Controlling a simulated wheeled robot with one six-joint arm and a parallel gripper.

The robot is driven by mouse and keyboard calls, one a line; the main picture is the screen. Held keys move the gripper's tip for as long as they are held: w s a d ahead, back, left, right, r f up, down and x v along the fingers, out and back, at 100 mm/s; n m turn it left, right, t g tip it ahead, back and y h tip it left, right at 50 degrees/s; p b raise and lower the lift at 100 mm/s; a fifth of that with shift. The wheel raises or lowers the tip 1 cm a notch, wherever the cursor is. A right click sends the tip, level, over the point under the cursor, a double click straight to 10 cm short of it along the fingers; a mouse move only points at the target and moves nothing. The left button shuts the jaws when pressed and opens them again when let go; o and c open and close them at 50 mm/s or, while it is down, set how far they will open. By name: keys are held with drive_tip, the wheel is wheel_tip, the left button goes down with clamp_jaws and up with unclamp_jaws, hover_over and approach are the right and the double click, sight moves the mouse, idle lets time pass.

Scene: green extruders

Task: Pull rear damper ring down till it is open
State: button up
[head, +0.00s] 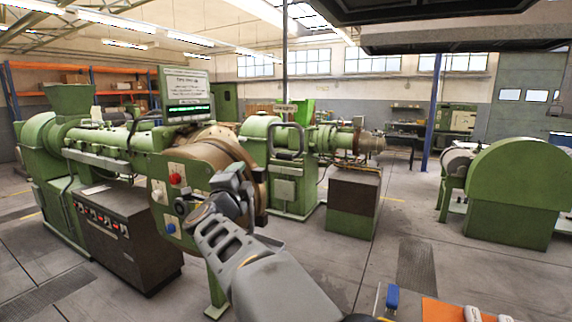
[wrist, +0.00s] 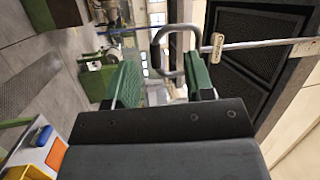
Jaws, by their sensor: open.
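A grey rounded-rectangular damper ring (head: 301,141) hangs beyond my gripper in the head view, with a small tag (head: 284,108) at its top. In the wrist view the ring (wrist: 158,58) lies ahead of and partly between the green fingers of my gripper (wrist: 163,66). The right finger overlaps the ring's opening; I cannot tell whether they touch. The tag (wrist: 217,47) sits on a thin rod (wrist: 262,44) running toward a dark overhead panel (wrist: 252,62). My gripper is open. Its fingertips are hidden in the head view.
Green extruders stand at left (head: 95,140) and centre (head: 262,130). A brown-topped cabinet (head: 352,200) stands right of centre, and a rounded green machine (head: 515,185) at far right. A dark hood (head: 465,35) hangs overhead. Open floor (head: 420,240) lies between the cabinet and right machine.

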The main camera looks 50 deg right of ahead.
sight(284, 158)
drive_tip(key=d+m+g+p, duration=0.1)
drive_tip(key=d+m+g, duration=0.1)
drive_tip(key=d, duration=0.3)
drive_tip(key=d+r+m+g+h+p, duration=0.1)
drive_tip(key=d+m+g+p, duration=0.1)
drive_tip(key=d, duration=0.4)
drive_tip(key=d+r+m+g+h+p, duration=0.1)
drive_tip(key=d, duration=0.5)
drive_tip(key=shift+w+m+g, duration=0.3)
drive_tip(key=shift+m+g, duration=0.1)
drive_tip(key=shift+c, duration=0.2)
clamp_jaws()
